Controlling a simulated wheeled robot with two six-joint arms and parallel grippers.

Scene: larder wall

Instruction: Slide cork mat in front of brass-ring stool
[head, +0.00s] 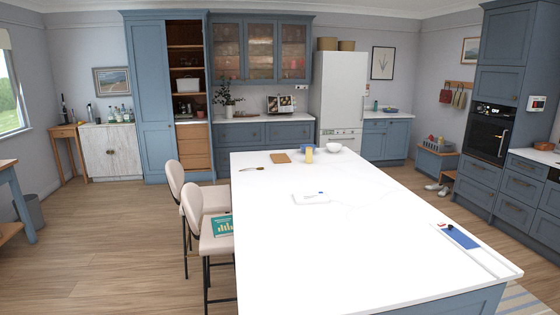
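A small tan-brown square, which looks like the cork mat (280,158), lies flat near the far left end of the white island worktop (262,215). Two pale pink stools with backs and dark legs stand along the island's left side. The farther stool (214,196) has an empty seat. The nearer stool (218,246) has a green book (222,226) on its seat. No brass ring can be made out on either stool, so I cannot tell which one is the brass-ring stool. Neither of my grippers is in view.
A wooden-handled utensil (252,169) lies left of the mat. A blue item (307,149), a yellow cup (309,158) and a white bowl (333,147) stand to its right. A white flat item (311,197) lies mid-island. The worktop's left edge beside the stools is clear.

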